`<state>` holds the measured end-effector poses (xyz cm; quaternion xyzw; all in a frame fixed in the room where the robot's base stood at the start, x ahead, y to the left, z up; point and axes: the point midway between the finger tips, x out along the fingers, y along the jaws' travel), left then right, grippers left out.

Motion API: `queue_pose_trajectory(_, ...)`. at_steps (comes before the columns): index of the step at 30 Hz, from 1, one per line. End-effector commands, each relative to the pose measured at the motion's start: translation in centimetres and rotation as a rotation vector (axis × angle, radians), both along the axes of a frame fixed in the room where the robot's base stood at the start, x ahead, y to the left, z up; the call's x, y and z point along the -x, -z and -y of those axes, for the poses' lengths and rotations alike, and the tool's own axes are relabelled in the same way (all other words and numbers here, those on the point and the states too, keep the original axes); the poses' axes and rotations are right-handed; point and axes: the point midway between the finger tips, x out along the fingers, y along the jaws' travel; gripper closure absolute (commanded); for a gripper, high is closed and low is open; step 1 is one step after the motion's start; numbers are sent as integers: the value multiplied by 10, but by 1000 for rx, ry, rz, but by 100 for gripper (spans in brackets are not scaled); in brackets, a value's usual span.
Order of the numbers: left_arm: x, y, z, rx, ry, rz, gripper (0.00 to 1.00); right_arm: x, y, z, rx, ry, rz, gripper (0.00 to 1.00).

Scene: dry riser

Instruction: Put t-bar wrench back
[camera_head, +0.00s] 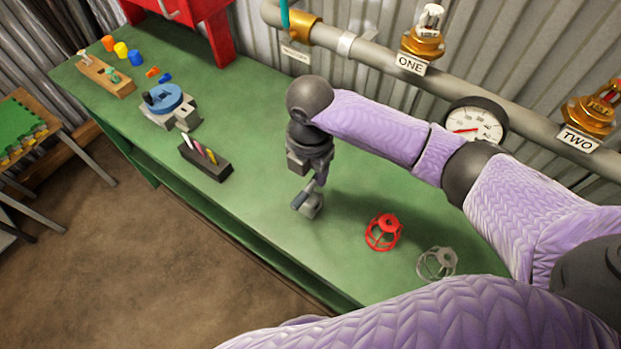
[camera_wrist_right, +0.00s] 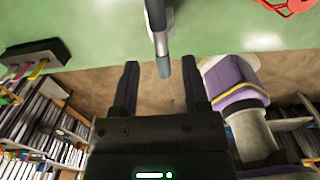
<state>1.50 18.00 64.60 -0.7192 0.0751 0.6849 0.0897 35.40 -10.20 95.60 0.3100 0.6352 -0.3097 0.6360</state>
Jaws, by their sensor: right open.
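A grey bar-shaped tool, which looks like the t-bar wrench (camera_head: 308,203), is at the green bench just below my right gripper (camera_head: 311,172) in the head view. In the right wrist view the wrench (camera_wrist_right: 158,30) comes down from the top edge, and its end lies between the tips of the two dark fingers. My right gripper (camera_wrist_right: 160,72) is open, with a gap on both sides of the bar. The gripper partly hides the wrench in the head view, so I cannot tell exactly how it rests.
A dark pen block (camera_head: 205,163), a blue-topped grey fixture (camera_head: 168,103) and a wooden peg block (camera_head: 106,76) stand left on the bench. Pipes with a gauge (camera_head: 476,122) run behind. The bench's middle is mostly clear.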

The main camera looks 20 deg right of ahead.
Motion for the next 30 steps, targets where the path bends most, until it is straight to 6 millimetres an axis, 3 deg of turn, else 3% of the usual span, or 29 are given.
queue_pose_trajectory(1, 0, -8, 1, 0, -1, 1, 100, -1, -17, 0, 1, -1, 4, 42)
queue_pose_trajectory(3, 0, -12, 1, 1, -3, 0, 100, 0, -31, 0, 0, -1, 3, 42)
queue_pose_trajectory(7, 0, -15, 4, 4, -5, -1, 100, 0, -46, 0, 0, 0, 1, 42)
queue_pose_trajectory(30, -4, -15, -3, -4, 4, 8, 100, 0, -48, 0, 0, 0, -1, 42)
